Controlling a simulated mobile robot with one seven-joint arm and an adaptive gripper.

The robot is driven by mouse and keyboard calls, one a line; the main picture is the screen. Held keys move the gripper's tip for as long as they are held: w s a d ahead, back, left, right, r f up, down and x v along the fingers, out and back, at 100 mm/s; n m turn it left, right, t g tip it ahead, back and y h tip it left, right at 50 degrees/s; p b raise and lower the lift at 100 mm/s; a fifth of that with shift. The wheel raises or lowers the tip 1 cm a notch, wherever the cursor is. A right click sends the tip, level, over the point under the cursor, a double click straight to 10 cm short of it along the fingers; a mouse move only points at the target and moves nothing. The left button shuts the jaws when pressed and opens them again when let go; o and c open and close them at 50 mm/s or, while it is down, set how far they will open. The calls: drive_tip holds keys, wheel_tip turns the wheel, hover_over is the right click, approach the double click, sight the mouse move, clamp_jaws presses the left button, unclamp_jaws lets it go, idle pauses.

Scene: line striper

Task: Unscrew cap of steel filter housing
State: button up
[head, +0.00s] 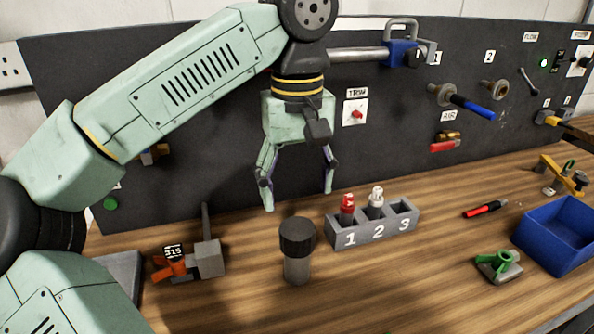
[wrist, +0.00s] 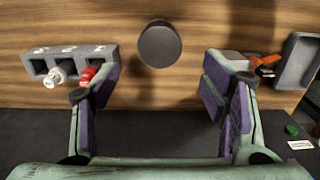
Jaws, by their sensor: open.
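The steel filter housing (head: 297,270) stands upright on the wooden bench, a grey cylinder with a wider black cap (head: 297,237) on top. In the wrist view the cap (wrist: 160,45) shows from above as a dark disc, hiding the body below it. My gripper (head: 299,200) is open and empty, pointing down above the bench, higher than the cap and behind it, nearer the panel. In the wrist view the gripper (wrist: 158,88) has its fingers wide apart, with the cap beyond their tips and roughly centred between them.
A numbered grey holder (head: 372,235) with a red and a white item stands close right of the housing. A grey block with an orange valve (head: 180,265) is at left. A blue bin (head: 556,236) and green part (head: 498,264) are at right. The dark panel rises behind.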

sight(297, 228)
drive_tip(key=shift+f+b, duration=2.65)
drive_tip(key=shift+f, duration=1.7)
drive_tip(key=shift+r+m+p, duration=0.25)
drive_tip(key=shift+m+p, duration=0.35)
drive_tip(key=shift+m, duration=0.3)
drive_tip(key=m+p, duration=0.1)
drive_tip(key=m, duration=0.1)
drive_tip(key=shift+f+m, duration=0.15)
drive_tip(key=shift+m, duration=0.25)
drive_tip(key=shift+m+p, duration=0.65)
drive_tip(key=shift+m, duration=0.25)
drive_tip(key=m+p, duration=0.1)
drive_tip(key=m, duration=0.3)
drive_tip(key=shift+m, duration=0.4)
drive_tip(key=m, duration=0.2)
drive_tip(key=shift+f+m+p, duration=0.1)
drive_tip(key=shift+m+p, duration=0.2)
drive_tip(key=shift+p, duration=0.05)
